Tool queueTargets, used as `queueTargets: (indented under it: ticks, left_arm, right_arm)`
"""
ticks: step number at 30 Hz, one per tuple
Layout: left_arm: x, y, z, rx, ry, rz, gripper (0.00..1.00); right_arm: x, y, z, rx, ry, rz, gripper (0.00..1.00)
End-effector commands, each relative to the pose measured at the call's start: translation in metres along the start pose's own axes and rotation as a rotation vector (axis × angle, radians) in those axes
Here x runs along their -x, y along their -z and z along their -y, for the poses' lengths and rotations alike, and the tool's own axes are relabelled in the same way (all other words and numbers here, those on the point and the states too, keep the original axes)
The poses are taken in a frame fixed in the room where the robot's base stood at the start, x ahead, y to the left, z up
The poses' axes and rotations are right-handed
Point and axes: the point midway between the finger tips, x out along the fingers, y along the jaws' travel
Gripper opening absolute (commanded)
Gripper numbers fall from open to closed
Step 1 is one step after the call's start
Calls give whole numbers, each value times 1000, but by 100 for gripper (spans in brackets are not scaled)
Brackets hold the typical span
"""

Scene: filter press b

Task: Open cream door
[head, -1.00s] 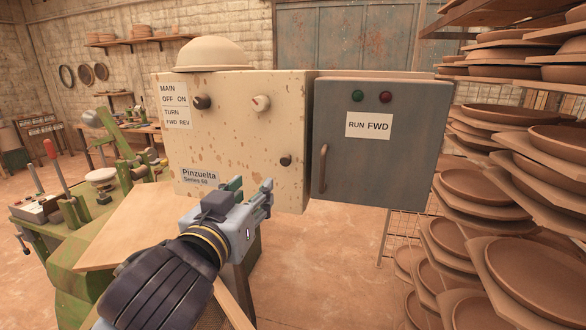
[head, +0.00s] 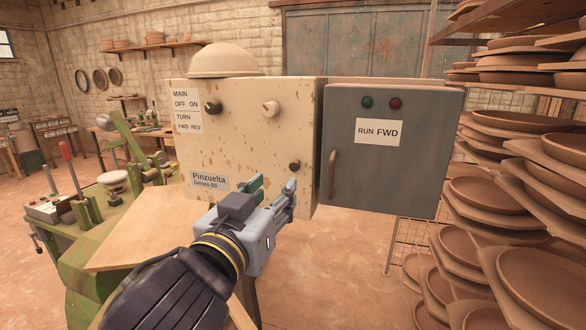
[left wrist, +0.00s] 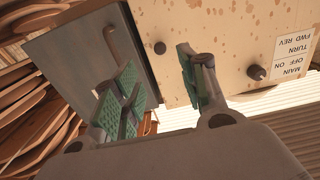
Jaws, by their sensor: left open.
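The cream door (head: 240,135) is the spotted front of the cream box and looks shut. It has a dark knob (head: 212,108) at upper left, a pale-marked knob (head: 270,108) at upper right, and a small brown knob (head: 294,165) low near its right edge. My left gripper (head: 275,190) is open and empty, just below and left of the brown knob in the head view. In the left wrist view, the brown knob (left wrist: 160,48) shows beyond and between the open fingers (left wrist: 155,90), not touched. My right gripper is not in view.
A grey cabinet (head: 385,150) with a vertical handle (head: 332,174) adjoins the cream box on the right. A bowl-shaped dome (head: 222,60) sits on top. Shelves of clay plates (head: 510,190) stand at the right. A green machine (head: 90,250) and a wooden board (head: 140,225) are at left.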

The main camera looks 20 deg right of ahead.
Motion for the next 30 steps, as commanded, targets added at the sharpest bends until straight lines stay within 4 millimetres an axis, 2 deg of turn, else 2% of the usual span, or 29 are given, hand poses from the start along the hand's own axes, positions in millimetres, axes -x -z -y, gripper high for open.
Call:
queueTargets:
  ticks: [8,30]
  left_arm:
    - [-29,1,0,0,1,0,42]
    - [-105,1,0,0,0,0,42]
  right_arm:
    - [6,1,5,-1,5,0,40]
    - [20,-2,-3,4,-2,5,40]
